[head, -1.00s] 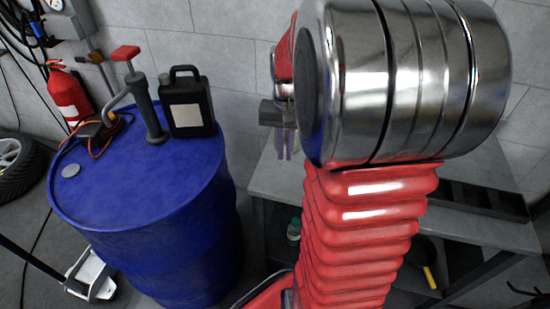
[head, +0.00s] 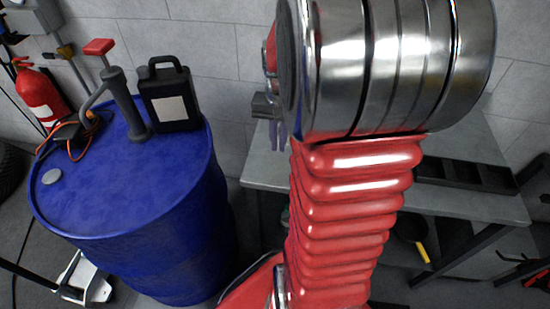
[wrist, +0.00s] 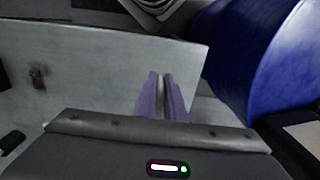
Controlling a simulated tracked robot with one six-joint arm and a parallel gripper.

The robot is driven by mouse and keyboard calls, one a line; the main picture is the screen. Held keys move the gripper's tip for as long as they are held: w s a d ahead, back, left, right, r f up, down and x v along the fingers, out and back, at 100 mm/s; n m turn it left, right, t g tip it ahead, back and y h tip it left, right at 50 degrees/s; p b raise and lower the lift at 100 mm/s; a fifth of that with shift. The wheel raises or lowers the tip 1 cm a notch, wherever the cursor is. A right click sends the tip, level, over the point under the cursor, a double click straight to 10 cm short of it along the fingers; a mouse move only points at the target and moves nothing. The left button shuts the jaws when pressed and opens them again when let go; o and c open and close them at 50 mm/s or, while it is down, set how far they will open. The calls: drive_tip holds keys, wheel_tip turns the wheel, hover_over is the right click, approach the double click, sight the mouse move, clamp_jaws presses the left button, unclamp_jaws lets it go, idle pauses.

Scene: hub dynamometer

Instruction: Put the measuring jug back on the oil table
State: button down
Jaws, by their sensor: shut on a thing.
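The grey table top (wrist: 105,75) lies beyond the fingers and bears a dark stain. I cannot make out a measuring jug in either view; my arm hides much of the table.
A dark tray (head: 465,175) lies on the table's right part. A fire extinguisher (head: 42,95) is far left.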

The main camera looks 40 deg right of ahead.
sight(279, 150)
drive_tip(key=shift+f, duration=1.6)
drive_tip(key=shift+f, duration=1.85)
drive_tip(key=shift+f, duration=0.2)
drive_tip(key=c, duration=1.8)
unclamp_jaws()
drive_tip(key=shift+c, duration=0.2)
wheel_tip(279, 150, up, 12)
drive_tip(key=shift+r, duration=0.2)
